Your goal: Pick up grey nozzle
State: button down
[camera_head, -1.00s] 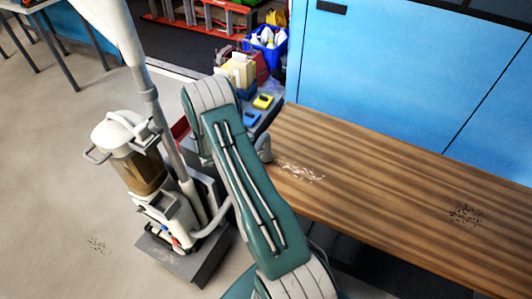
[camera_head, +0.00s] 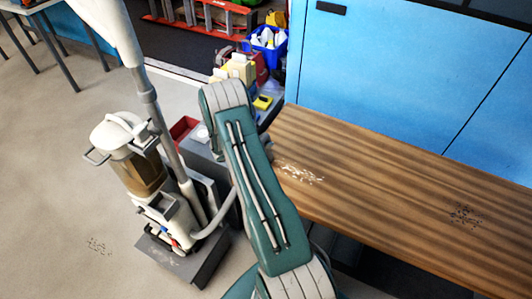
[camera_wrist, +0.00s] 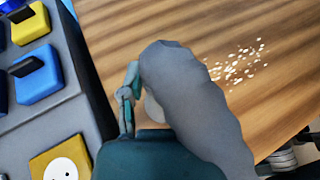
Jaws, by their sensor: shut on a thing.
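The grey nozzle (camera_wrist: 185,85) is a thick, rounded, curved piece that fills the middle of the wrist view and runs down to the lower right. My gripper (camera_wrist: 143,92) is shut on it. One teal finger shows at the nozzle's left side; the other is hidden behind the nozzle. The nozzle appears in front of the wooden bench top; I cannot tell whether it touches the bench. In the head view my arm hides my gripper and most or all of the nozzle.
The wooden bench (camera_head: 400,190) has pale crumbs (camera_head: 299,172) and dark specks (camera_head: 465,215) on it. A grey caddy (camera_wrist: 75,118) with blue and yellow pieces stands left of my gripper. A vacuum machine (camera_head: 140,165) stands left of my arm. Blue cabinets (camera_head: 390,70) stand behind the bench.

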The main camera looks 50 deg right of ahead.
notch_tip(320, 180, up, 15)
dwell(0.9)
